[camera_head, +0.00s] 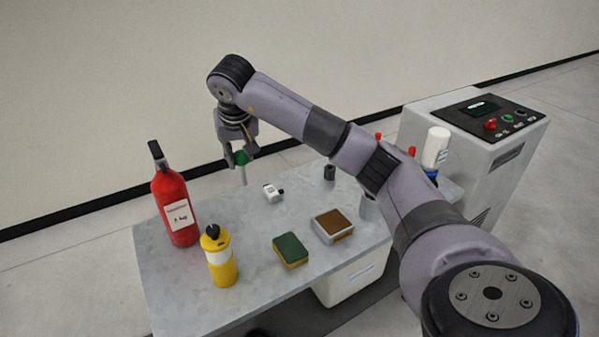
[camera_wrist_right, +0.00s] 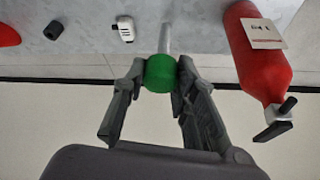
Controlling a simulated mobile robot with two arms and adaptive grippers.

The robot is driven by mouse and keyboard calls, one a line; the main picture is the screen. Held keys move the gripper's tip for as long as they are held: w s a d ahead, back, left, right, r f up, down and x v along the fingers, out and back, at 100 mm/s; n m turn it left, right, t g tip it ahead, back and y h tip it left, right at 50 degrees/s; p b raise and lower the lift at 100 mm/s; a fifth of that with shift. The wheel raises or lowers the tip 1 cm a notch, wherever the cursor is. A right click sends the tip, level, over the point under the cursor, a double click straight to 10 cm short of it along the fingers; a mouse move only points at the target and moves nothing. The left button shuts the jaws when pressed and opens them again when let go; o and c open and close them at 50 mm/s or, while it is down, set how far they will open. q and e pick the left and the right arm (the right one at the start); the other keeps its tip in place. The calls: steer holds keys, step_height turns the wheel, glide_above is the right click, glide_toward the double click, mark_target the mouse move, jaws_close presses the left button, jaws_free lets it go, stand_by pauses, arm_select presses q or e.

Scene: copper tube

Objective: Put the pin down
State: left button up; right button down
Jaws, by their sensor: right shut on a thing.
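The pin has a green round head and a pale metal shaft; it shows in the head view (camera_head: 241,158) and in the wrist view (camera_wrist_right: 160,74). My right gripper (camera_head: 240,155) is shut on the green head, with a finger on each side of it in the right wrist view (camera_wrist_right: 159,78). The shaft points down toward the far edge of the grey table (camera_head: 180,290). I cannot tell whether the shaft's tip touches the tabletop. My left gripper is not in view.
A red extinguisher (camera_head: 174,205) and a yellow bottle (camera_head: 220,262) stand at the table's left. A small white item (camera_head: 271,192), a dark cylinder (camera_head: 329,172), a green sponge block (camera_head: 290,249) and a brown-topped tin (camera_head: 333,225) are on the table. A grey machine (camera_head: 460,140) stands at right.

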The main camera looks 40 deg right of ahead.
steer(key=f, duration=0.6)
steer(key=d+f+p, duration=0.1)
steer(key=f, duration=0.5)
steer(key=w+f+p, duration=0.1)
steer(key=f, duration=0.6)
steer(key=shift+d, duration=0.2)
steer(key=shift+f, duration=0.1)
steer(key=c, duration=1.3)
jaws_free()
